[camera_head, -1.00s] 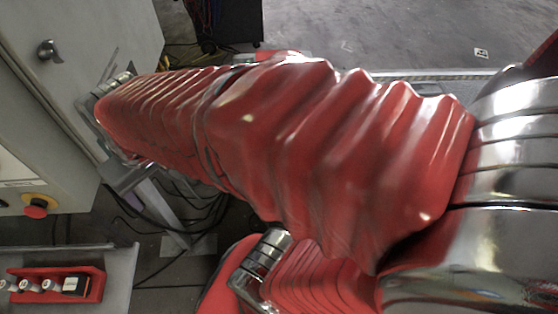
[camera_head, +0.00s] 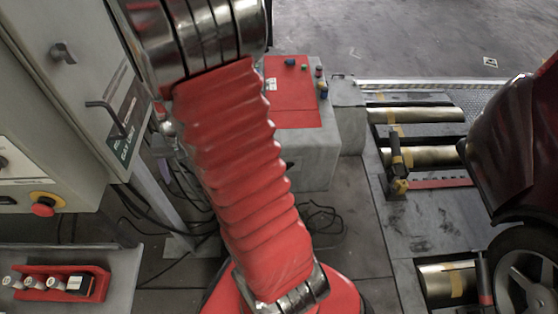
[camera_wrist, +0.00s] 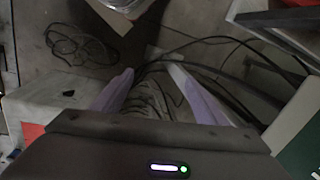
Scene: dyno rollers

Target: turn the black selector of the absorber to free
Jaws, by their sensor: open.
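In the wrist view my gripper (camera_wrist: 158,92) is open and empty, its two pale purple fingers apart over dark floor and cables. A small black part (camera_wrist: 68,93) sits on a pale grey box at the left of the wrist view, apart from the fingers. In the head view a grey box with a red top (camera_head: 335,130) stands behind my arm, with a small dark mark (camera_head: 290,165) on its front. A black knob (camera_head: 3,162) shows at the left edge on the cabinet. I cannot tell which is the selector; no setting is readable.
A grey cabinet (camera_head: 75,115) with handles and a red stop button (camera_head: 43,207) stands at left. A red holder (camera_head: 60,283) sits on a grey tray below. Loose cables (camera_head: 322,222) lie on the floor. Rollers (camera_head: 415,115) and a dark red vehicle (camera_head: 515,150) are at right.

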